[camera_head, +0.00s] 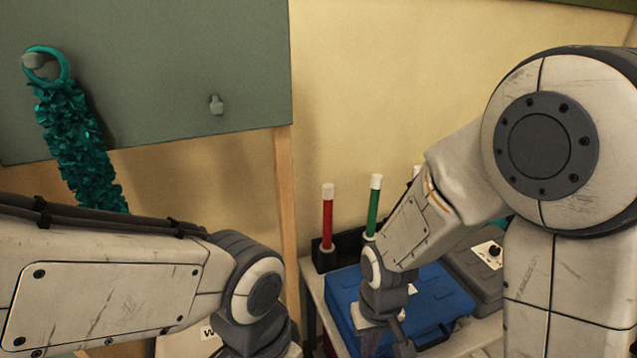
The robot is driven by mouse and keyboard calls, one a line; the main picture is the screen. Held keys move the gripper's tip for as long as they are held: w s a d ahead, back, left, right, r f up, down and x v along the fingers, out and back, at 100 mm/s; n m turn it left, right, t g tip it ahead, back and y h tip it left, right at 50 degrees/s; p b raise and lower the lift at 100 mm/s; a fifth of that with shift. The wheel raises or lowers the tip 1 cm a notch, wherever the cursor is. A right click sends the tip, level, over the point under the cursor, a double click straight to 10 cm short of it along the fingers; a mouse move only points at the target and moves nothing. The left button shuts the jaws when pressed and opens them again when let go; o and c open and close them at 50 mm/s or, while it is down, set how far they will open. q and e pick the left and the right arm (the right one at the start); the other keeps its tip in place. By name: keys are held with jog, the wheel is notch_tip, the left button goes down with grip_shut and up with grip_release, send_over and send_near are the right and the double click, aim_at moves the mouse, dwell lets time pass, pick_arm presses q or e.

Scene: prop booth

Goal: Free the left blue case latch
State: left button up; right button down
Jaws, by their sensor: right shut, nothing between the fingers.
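The blue case (443,297) lies closed on a light table at lower right. Its front edge shows a dark handle-like part, while my right arm covers much of its left side. I cannot make out the left latch; it is hidden behind my right wrist or too small to see. My right gripper (387,342) points down at the case's front left, near the bottom edge of the view. It is shut and empty; whether it touches the case I cannot tell. My left arm reaches in from the left, and its gripper is below the picture.
A red tube (327,218) and a green tube (374,207) stand in a black holder (325,257) behind the case. A grey box with a dial plate (489,254) sits right of the case. A teal garland (75,150) hangs from a green board (170,60).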

jog(key=s+a+r+n+b, duration=0.2)
jog(key=s+a+r+n, duration=0.2)
jog(key=s+r, duration=0.4)
jog(key=s+n, duration=0.1)
jog(key=s, duration=0.2)
jog(key=shift+s+a+y, duration=0.3)
jog(key=shift+s+a, duration=0.05)
jog(key=shift+s, duration=0.05)
jog(key=shift+w, duration=0.15)
jog(key=w+d+f+m+g, duration=0.1)
jog(key=w+d+f, duration=0.5)
jog(key=w, duration=0.3)
jog(key=w+d+f+m+h, duration=0.1)
jog(key=w+d+f+m, duration=0.1)
jog(key=w+d+f, duration=0.4)
jog(key=w+f, duration=0.1)
jog(key=w, duration=0.3)
jog(key=shift+w+g+h, duration=0.3)
jog(key=shift+g, duration=0.1)
jog(key=shift+f, duration=0.1)
